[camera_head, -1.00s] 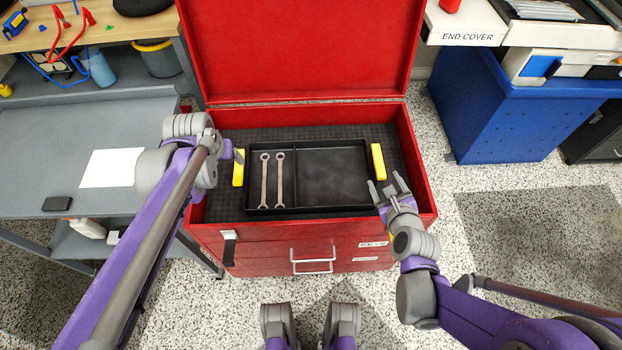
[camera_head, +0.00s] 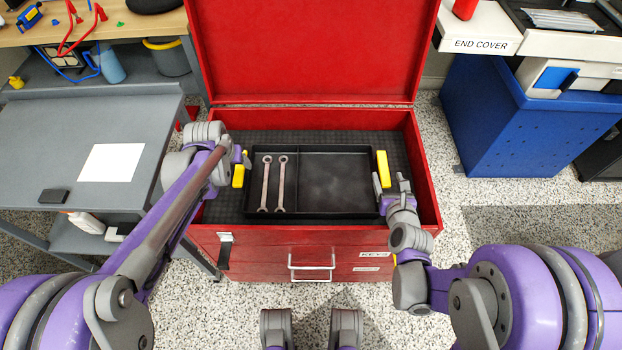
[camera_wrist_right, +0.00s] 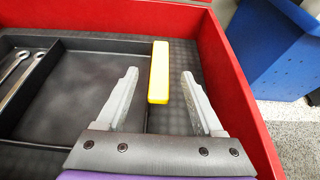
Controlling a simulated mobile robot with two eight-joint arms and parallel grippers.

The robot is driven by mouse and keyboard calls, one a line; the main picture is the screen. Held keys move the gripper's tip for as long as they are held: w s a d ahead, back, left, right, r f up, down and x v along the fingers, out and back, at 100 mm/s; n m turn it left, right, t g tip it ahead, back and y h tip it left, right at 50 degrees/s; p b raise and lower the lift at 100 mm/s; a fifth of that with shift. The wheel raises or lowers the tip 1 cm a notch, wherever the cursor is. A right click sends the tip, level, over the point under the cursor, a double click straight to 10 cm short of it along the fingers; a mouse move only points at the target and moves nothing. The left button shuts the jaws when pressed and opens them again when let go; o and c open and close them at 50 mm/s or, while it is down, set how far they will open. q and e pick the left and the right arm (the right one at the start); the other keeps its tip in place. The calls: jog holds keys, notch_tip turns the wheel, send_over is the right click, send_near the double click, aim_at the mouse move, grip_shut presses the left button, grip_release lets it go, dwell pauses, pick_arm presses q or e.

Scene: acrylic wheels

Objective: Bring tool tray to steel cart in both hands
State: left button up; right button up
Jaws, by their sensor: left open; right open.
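The black tool tray (camera_head: 335,210) lies in the open red tool chest, with two wrenches (camera_head: 273,183) in its left compartment and an empty right compartment. It has a yellow handle at its left end (camera_head: 238,176) and one at its right end (camera_head: 384,168). My left gripper (camera_head: 243,158) is open at the left handle; whether it touches cannot be told. My right gripper (camera_head: 391,186) is open just in front of the right handle. In the right wrist view the yellow handle (camera_wrist_right: 159,72) lies ahead, between the lines of the open fingers (camera_wrist_right: 161,95), not gripped.
The red chest's (camera_head: 433,190) walls rise around the tray, and its lid (camera_head: 300,50) stands open behind. A grey workbench (camera_head: 40,140) is at left. A blue cabinet (camera_head: 510,125) stands at right. Speckled floor is clear between chest and cabinet.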

aim_at(239, 168)
pick_arm(q)
jog(key=x, duration=0.6)
pick_arm(e)
jog(key=x, duration=0.6)
jog(key=shift+f, duration=0.1)
pick_arm(q)
grip_shut()
pick_arm(e)
grip_shut()
pick_arm(q)
jog(key=shift+w, duration=0.1)
dwell(0.4)
